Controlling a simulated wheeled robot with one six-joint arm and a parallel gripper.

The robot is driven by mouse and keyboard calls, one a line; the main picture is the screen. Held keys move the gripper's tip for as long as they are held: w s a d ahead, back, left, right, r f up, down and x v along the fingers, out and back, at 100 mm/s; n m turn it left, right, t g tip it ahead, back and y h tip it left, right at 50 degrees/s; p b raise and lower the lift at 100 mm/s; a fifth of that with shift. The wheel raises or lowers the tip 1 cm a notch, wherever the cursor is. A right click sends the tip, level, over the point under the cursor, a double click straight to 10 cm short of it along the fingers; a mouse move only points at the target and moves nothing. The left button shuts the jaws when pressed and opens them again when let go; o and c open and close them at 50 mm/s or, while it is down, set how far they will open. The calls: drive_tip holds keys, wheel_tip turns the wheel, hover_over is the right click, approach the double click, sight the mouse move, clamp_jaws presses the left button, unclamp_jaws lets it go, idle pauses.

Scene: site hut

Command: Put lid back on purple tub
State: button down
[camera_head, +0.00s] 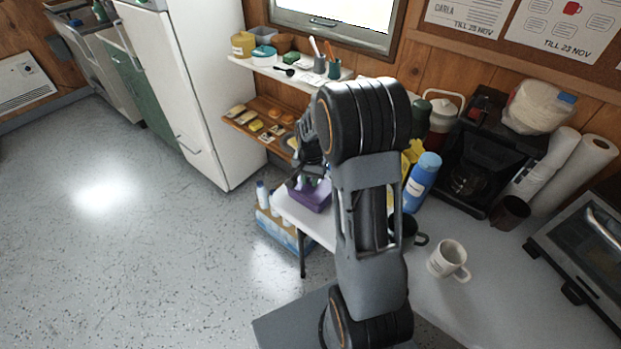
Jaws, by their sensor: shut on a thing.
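The purple tub (313,198) sits near the left front corner of the white table. Something green shows at its top, too small to make out. My gripper (312,171) is just above and at the tub, pointing down, partly hidden by my own arm. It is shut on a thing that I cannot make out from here. I cannot pick out the tub's lid for certain. My arm covers the table just right of the tub.
A blue bottle (421,182), a dark mug (404,228) and a white mug (448,259) stand on the table right of my arm. A coffee maker (490,160) is behind. Wall shelves (258,127) with small items lie beyond the tub.

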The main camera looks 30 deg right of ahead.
drive_tip(key=shift+c, duration=2.2)
unclamp_jaws()
drive_tip(key=shift+r+p, duration=2.7)
drive_tip(key=shift+r, duration=0.8)
drive_tip(key=shift+c, duration=0.2)
clamp_jaws()
